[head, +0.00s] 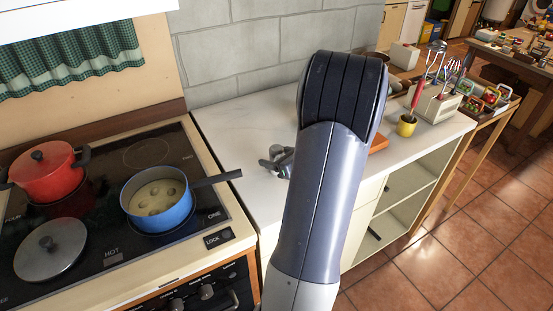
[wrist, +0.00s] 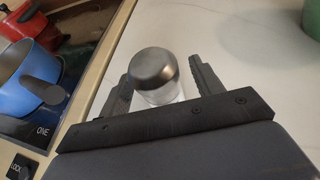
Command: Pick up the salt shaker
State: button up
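The salt shaker (wrist: 155,72) has a grey metal cap and a clear glass body. In the wrist view it stands on the white counter between the two fingers of my gripper (wrist: 162,70). The fingers are apart, one on each side of it. A gap shows on the right; on the left the finger is very close, and I cannot tell if it touches. The shaker's lower part is hidden by my gripper's dark bar.
The stove is left of the counter (head: 238,116), with a blue pot (head: 150,219), a red pot (head: 42,183) and a loose lid (head: 50,250). The blue pot's handle reaches toward the counter. A green object (wrist: 312,18) stands farther right.

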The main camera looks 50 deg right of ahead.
jog(key=c, duration=1.1)
jog(key=shift+c, duration=0.2)
